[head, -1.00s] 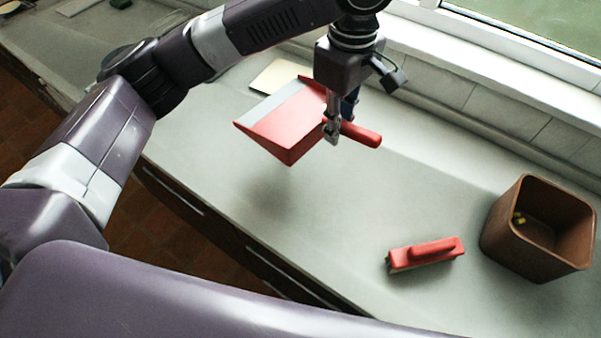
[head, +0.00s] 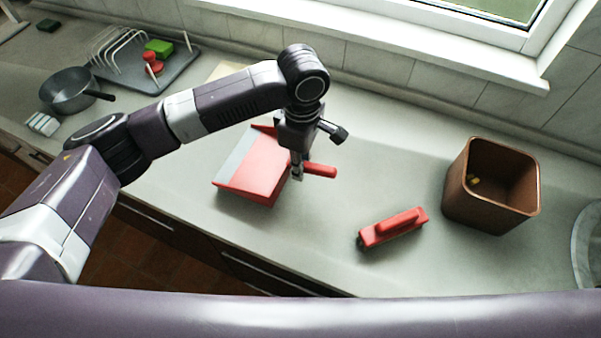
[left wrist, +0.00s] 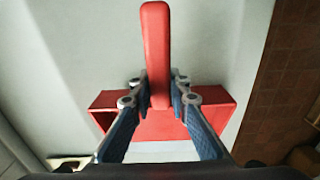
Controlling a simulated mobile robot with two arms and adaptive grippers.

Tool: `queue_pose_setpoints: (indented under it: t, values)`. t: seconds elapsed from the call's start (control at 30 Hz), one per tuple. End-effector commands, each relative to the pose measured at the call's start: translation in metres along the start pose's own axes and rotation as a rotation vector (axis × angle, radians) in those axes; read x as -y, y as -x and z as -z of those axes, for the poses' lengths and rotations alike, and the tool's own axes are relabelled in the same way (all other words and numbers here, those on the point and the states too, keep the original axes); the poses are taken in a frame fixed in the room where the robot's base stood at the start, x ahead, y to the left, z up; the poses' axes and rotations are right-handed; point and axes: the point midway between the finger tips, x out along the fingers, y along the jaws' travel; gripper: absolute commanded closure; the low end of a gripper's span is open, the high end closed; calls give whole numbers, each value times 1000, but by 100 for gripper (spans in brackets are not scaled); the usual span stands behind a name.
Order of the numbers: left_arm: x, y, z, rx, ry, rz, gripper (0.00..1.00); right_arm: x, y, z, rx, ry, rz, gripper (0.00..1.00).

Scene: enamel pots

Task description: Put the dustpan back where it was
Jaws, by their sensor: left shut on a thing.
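The red dustpan (head: 257,172) with a grey front lip is at the middle of the worktop in the head view. Its handle (head: 320,170) points right. My left gripper (head: 297,172) is shut on the dustpan near the root of the handle. In the left wrist view the handle (left wrist: 156,50) runs up between the two fingers (left wrist: 158,95), with the pan (left wrist: 150,125) behind them. Whether the pan touches the worktop or hangs just above it, I cannot tell. My right gripper is not in view.
A red brush (head: 392,228) lies on the worktop (head: 330,245) right of the dustpan. A brown bin (head: 458,190) stands further right, by a glass bowl (head: 588,245). At the left are a grey pan (head: 70,90) and a dish rack (head: 150,75). A board (head: 222,70) lies partly behind my arm.

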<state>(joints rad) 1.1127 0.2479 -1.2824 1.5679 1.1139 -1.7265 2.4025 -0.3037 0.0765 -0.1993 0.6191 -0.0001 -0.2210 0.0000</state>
Motion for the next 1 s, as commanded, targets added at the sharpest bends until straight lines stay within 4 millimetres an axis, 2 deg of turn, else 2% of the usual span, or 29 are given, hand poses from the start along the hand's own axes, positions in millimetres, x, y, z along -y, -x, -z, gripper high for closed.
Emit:
queue_pose_setpoints:
  t: [0.33,0.7,0.73,0.8,0.87,1.0]
  values:
    - [0,-42,0,-1,0,0,100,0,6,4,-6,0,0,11]
    - [0,-46,0,0,-1,-1,100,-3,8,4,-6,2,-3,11]
    - [0,-46,0,0,-1,-1,82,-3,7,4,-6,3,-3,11]
    - [0,-46,0,0,-1,-1,74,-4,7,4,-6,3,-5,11]
    - [0,-46,0,0,-1,-1,67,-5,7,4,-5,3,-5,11]
    - [0,-46,0,0,-1,-1,66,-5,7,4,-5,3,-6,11]
